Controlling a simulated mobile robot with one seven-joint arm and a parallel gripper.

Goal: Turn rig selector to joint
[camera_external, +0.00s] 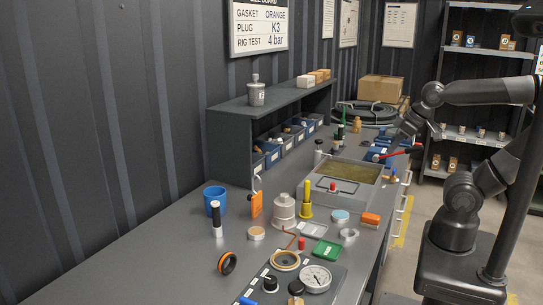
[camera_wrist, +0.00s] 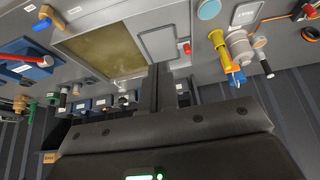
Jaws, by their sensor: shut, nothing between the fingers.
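A black knob (camera_external: 270,283), which looks like the rig selector, is on the dark panel at the front of the bench, left of a round white pressure gauge (camera_external: 315,278). Its setting is too small to read. I cannot make out the knob in the wrist view. My gripper (camera_wrist: 160,68) is shut and empty, its dark fingers together near the metal tank. In the external view my arm reaches in from the right, over the far part of the bench, well away from the panel.
The open tank (camera_external: 345,172) stands mid-bench. A yellow funnel-like piece (camera_external: 307,200), a pale stepped cylinder (camera_external: 284,211), a green tray (camera_external: 327,253) and an orange block (camera_external: 371,219) stand between it and the panel. A blue cup (camera_external: 214,199) is at left.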

